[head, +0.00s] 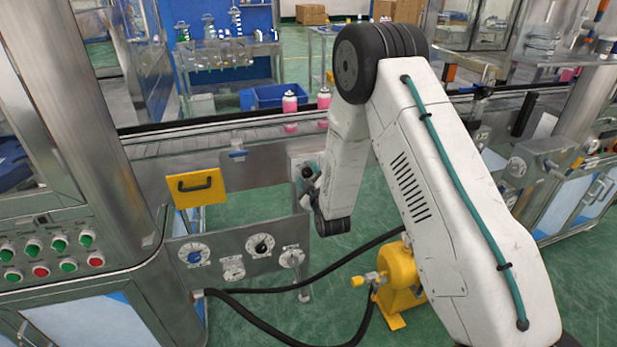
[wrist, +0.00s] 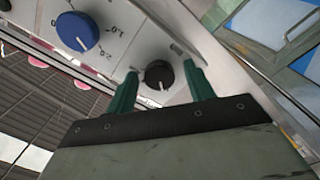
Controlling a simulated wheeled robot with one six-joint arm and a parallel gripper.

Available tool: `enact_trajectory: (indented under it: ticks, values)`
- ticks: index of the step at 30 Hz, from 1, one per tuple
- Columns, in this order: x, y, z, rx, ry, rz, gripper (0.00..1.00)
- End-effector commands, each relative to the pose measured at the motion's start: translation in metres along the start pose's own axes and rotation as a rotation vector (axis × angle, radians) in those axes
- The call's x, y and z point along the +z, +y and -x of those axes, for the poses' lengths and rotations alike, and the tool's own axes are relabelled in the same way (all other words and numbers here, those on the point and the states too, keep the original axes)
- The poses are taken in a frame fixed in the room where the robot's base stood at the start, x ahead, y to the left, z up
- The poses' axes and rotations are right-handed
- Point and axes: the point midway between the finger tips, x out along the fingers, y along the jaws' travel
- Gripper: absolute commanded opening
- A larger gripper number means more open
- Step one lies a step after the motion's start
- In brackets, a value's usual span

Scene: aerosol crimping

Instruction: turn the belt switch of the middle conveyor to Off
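A black rotary knob (wrist: 158,75) with a white pointer mark sits on a light panel in the wrist view. It looks like the belt switch, but I cannot read its label or tell its setting. My gripper (wrist: 163,80) is open, with its two green fingers apart on either side of the knob in the picture. I see gaps between fingers and knob; whether the tips reach around it I cannot tell. In the head view my gripper (head: 309,182) is at a small panel on the side of the middle conveyor (head: 255,165), and my arm hides most of that panel.
A blue dial knob (wrist: 77,31) with a numbered scale is beside the black knob. A lower plate (head: 232,268) carries several dials. Pink bottles (head: 290,104) stand on the belt. A yellow unit (head: 400,275) stands on the floor.

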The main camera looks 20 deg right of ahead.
Motion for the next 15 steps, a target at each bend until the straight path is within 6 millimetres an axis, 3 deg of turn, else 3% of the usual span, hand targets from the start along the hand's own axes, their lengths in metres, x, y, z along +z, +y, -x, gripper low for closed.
enact_trajectory:
  ticks: [9,15]
  values:
    - [0.000,0.000,0.002,0.001,0.000,-0.001,0.54]
    - [0.000,0.000,0.028,-0.001,-0.001,0.000,0.54]
